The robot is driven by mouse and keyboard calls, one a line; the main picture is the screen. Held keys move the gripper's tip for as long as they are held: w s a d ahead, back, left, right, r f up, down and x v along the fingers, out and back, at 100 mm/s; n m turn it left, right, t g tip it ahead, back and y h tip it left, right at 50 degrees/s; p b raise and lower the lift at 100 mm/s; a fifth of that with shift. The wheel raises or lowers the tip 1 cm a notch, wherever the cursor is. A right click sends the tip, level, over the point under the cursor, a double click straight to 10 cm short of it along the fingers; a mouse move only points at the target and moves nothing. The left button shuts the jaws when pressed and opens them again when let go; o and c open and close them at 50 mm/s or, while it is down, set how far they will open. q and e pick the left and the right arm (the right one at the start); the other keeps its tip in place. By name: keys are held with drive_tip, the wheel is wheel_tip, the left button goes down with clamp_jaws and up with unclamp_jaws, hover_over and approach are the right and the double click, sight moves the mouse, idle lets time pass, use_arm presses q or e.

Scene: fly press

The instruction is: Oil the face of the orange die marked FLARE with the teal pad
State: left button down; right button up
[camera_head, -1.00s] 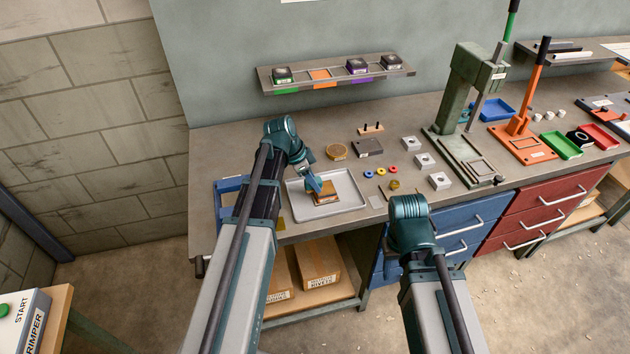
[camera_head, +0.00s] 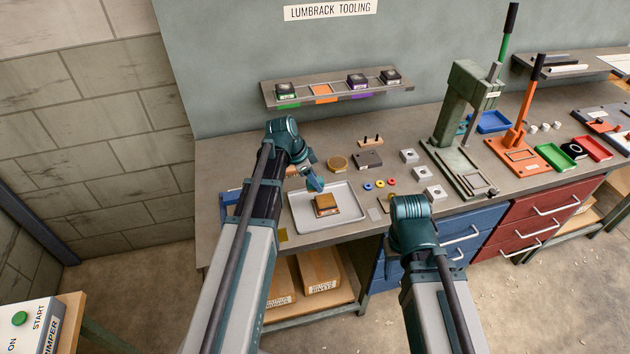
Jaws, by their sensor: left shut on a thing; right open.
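The orange die (camera_head: 326,206) lies in the grey tray (camera_head: 298,226) on the bench, with a brownish top face; its FLARE marking is too small to read. My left gripper (camera_head: 315,183) is over the back part of the tray, just behind the die in the picture. It is shut on a small blue-teal piece, which looks like the teal pad (camera_head: 317,186). The pad appears clear of the die. My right arm is in front of the bench, and its gripper is hidden behind its own wrist.
A wall shelf (camera_head: 340,93) holds several dies and a bare orange slot (camera_head: 322,91). A green press (camera_head: 465,130) and an orange press (camera_head: 515,145) stand further right.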

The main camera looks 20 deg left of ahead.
use_arm(q)
wheel_tip(320, 180, up, 3)
drive_tip(key=p, duration=0.3)
drive_tip(key=shift+r, duration=0.1)
idle(0.5)
